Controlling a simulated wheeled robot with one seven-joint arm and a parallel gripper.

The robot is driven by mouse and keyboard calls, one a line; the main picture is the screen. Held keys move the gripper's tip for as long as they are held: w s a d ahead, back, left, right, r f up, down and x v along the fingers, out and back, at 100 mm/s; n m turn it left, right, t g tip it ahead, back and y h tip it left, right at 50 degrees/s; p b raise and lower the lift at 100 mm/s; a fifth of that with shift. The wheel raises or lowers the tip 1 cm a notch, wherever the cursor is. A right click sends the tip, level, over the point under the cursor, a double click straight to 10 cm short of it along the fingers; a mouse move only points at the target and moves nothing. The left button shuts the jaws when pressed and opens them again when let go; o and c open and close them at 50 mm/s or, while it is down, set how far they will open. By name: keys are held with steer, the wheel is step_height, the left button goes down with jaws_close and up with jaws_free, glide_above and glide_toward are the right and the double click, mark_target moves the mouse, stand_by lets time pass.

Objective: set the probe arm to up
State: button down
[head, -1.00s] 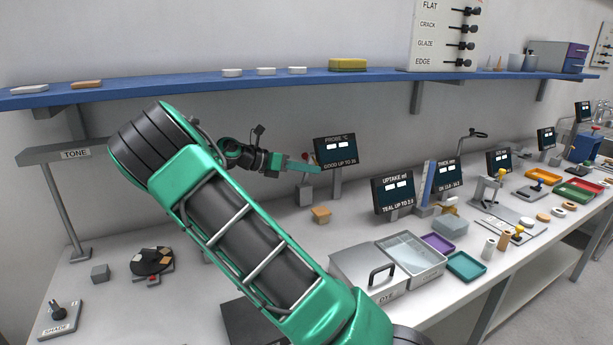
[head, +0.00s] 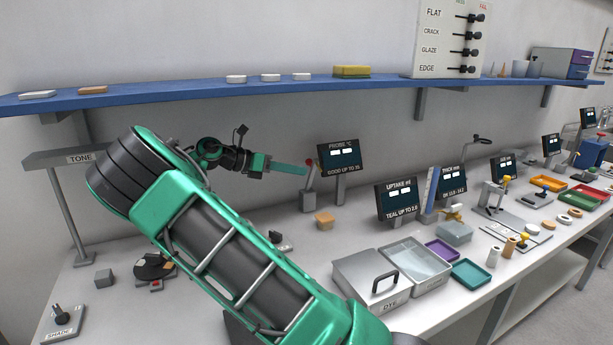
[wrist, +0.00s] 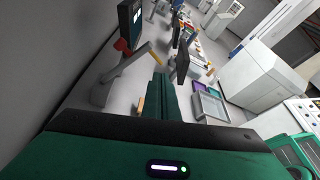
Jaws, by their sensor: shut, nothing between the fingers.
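The probe arm (head: 311,174) is a slim grey lever with a red knob (head: 309,162), on a grey base (head: 306,200) left of the probe display (head: 339,157). In the head view it stands nearly upright, leaning slightly. In the wrist view the probe arm (wrist: 135,57) runs aslant up to the right, with the red knob (wrist: 122,45) close by it. My gripper (head: 304,172) is shut and empty, its green fingers pointing right with the tips just left of the lever. In the wrist view the fingers (wrist: 159,85) point past the lever's right side; I cannot tell whether they touch.
The uptake display (head: 399,199) and grey dye box (head: 372,278) stand to the right. A blue shelf (head: 210,97) runs above along the wall.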

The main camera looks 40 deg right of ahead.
steer(key=v, duration=0.5)
steer(key=s+d+f+m+y, duration=0.4)
steer(key=s+m, duration=0.1)
steer(key=s, duration=0.4)
steer(key=s+d+f+m+y, duration=0.4)
steer(key=s+d+m, duration=0.1)
steer(key=s, duration=0.4)
steer(key=s+a+f+m+t+y, duration=0.2)
steer(key=s+a+m+t+y, duration=0.3)
steer(key=s+a+m, duration=0.9)
steer(key=s+a, duration=0.3)
steer(key=s, duration=0.3)
steer(key=shift+s+f+y, duration=0.2)
steer(key=shift+s+y, duration=0.1)
steer(key=shift+s, duration=0.05)
steer(key=shift+w+f, duration=0.25)
steer(key=shift+w, duration=0.35)
